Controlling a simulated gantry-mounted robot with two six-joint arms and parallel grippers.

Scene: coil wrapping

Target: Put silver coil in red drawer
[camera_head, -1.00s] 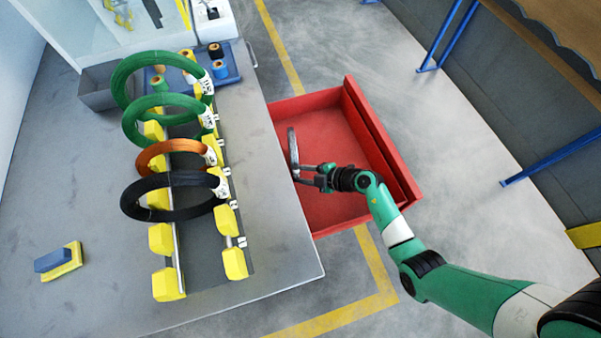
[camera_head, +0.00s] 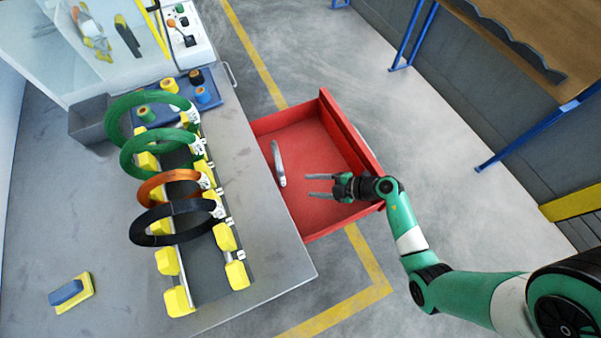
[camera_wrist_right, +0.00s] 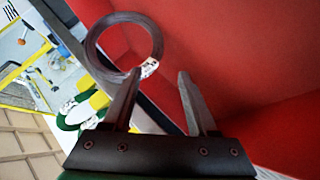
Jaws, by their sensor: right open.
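The silver coil (camera_head: 278,164) is inside the open red drawer (camera_head: 354,141), near its left side by the table. In the head view it shows nearly edge-on. In the right wrist view the coil (camera_wrist_right: 101,29) is a thin grey ring with a white tag, beyond the fingertips, against the red drawer (camera_wrist_right: 235,45). My right gripper (camera_head: 308,186) is open and empty, over the drawer and a little right of the coil, apart from it. The open fingers also show in the right wrist view (camera_wrist_right: 158,75). My left gripper is not in view.
A rack with yellow blocks (camera_head: 237,275) on the grey table (camera_head: 110,240) holds green coils (camera_head: 124,152), an orange coil (camera_head: 143,192) and a black coil (camera_head: 136,230). A blue tray (camera_head: 211,103) with spools stands behind. Floor right of the drawer is clear.

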